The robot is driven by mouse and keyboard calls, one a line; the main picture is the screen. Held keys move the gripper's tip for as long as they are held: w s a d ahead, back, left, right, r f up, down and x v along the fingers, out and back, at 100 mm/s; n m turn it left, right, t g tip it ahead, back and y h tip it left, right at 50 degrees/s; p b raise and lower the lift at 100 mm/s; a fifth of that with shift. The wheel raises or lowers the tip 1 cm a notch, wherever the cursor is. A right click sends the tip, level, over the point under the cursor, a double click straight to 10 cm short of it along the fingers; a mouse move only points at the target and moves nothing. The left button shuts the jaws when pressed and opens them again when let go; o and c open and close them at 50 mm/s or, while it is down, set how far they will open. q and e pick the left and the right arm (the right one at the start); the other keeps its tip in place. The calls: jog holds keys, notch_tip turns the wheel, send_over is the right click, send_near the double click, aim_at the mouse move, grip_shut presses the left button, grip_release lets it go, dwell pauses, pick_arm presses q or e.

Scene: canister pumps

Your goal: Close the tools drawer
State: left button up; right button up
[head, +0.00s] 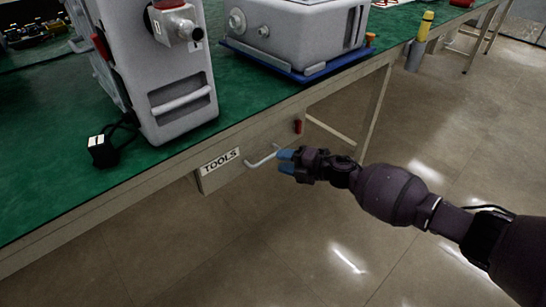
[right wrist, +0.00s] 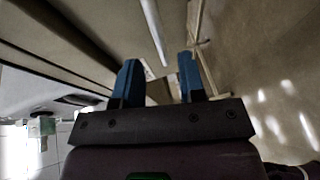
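The tools drawer (head: 222,178) is a beige front with a "TOOLS" label under the edge of the green-topped bench. Its front appears to stand slightly out from the bench frame; how far is hard to tell. A pale bar handle (head: 262,158) sits on the front. My right gripper (head: 284,161) is just right of the handle, its blue fingers pointing at it. In the right wrist view the two blue fingers (right wrist: 159,80) are apart with nothing held between them, and the pale handle bar (right wrist: 154,32) lies beyond them. My left gripper is not in view.
A grey canister pump (head: 165,75) and a second grey unit on a blue tray (head: 305,75) stand on the green bench top (head: 60,120). A small red item (head: 298,126) is on the bench front. The floor (head: 330,235) around my right arm is clear.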

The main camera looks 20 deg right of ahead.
pick_arm(q)
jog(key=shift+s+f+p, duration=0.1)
jog(key=shift+p, duration=0.3)
pick_arm(e)
jog(key=v, duration=0.4)
jog(key=shift+s+d, duration=0.3)
